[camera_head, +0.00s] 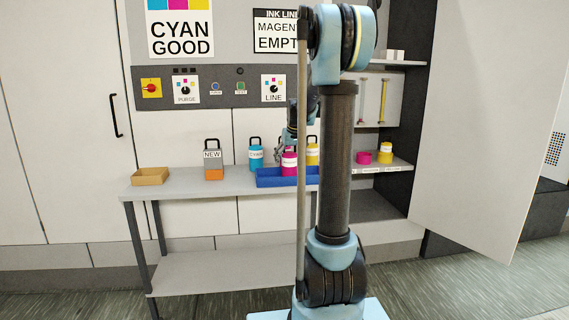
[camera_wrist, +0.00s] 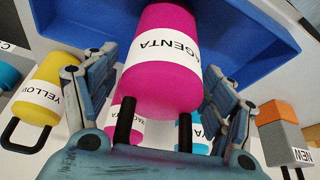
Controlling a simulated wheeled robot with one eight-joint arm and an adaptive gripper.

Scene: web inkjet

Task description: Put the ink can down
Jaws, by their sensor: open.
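The magenta ink can (camera_head: 289,163) stands at the blue tray (camera_head: 268,182) on the bench in the head view. In the wrist view this can (camera_wrist: 165,70) is large, its base end over the blue tray (camera_wrist: 75,18), its dark handle toward my palm. My gripper (camera_wrist: 165,95) is open, with one finger on each side of the can and gaps showing beside it. The arm partly hides the gripper in the head view. I cannot tell whether the can's base rests fully on the tray floor.
A cyan can (camera_head: 256,157), a yellow can (camera_head: 313,154) and an orange-grey NEW container (camera_head: 213,160) stand nearby. An ochre tray (camera_head: 150,176) sits at the bench's left end. Another magenta can (camera_wrist: 124,116) shows in the wrist view. An open cabinet door (camera_head: 490,130) stands at right.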

